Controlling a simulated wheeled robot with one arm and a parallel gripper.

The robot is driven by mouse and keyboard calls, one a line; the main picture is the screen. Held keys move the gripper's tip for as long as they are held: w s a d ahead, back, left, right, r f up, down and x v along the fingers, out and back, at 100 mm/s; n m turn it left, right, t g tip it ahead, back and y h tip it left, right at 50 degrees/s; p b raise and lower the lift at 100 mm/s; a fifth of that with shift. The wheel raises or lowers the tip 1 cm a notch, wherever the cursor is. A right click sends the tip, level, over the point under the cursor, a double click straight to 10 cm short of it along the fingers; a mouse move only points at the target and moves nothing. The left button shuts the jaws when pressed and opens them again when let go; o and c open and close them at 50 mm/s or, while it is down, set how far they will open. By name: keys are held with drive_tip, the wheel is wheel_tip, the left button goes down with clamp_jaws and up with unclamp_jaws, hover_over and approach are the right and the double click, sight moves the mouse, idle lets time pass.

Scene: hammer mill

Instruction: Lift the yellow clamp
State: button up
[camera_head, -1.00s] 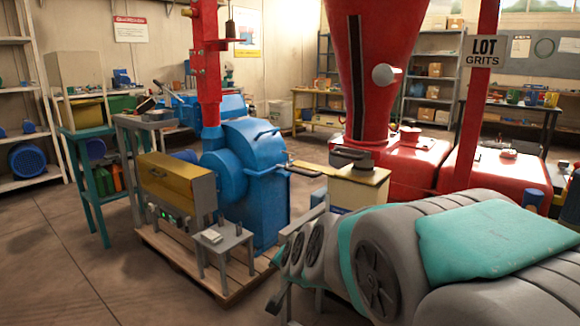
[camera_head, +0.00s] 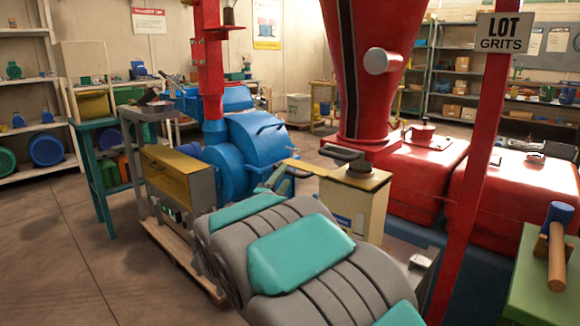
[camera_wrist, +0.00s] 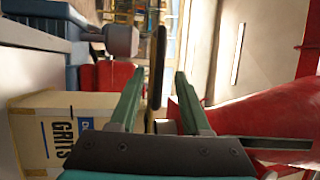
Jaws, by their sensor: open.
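No yellow clamp can be clearly made out. A flat yellow bar (camera_head: 305,167) lies between the blue mill (camera_head: 258,145) and a cream bin (camera_head: 353,208); I cannot tell whether it is the clamp. My gripper (camera_wrist: 157,88) is open, with two green fingers apart in the wrist view. In the head view my arm hides much of it. The edge of a dark round plate (camera_wrist: 155,60) shows in the gap between the fingers; I cannot tell whether it is touched. The cream bin, marked GRITS, also shows in the wrist view (camera_wrist: 35,150).
A red hopper (camera_head: 370,70) and red machine housings (camera_head: 415,170) stand behind the bin. A red post (camera_head: 475,150) with a LOT GRITS sign stands at right. A mallet (camera_head: 556,250) lies on a green surface (camera_head: 535,295) at lower right. Open floor lies at left.

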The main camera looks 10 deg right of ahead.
sight(292, 166)
drive_tip(key=x, duration=0.6)
drive_tip(key=shift+p, duration=0.35)
drive_tip(key=shift+w+d+f, duration=0.1)
drive_tip(key=shift+w+d, duration=0.15)
drive_tip(key=shift+w, duration=0.2)
drive_tip(key=shift+c, duration=0.4)
clamp_jaws()
drive_tip(key=shift+r, duration=0.2)
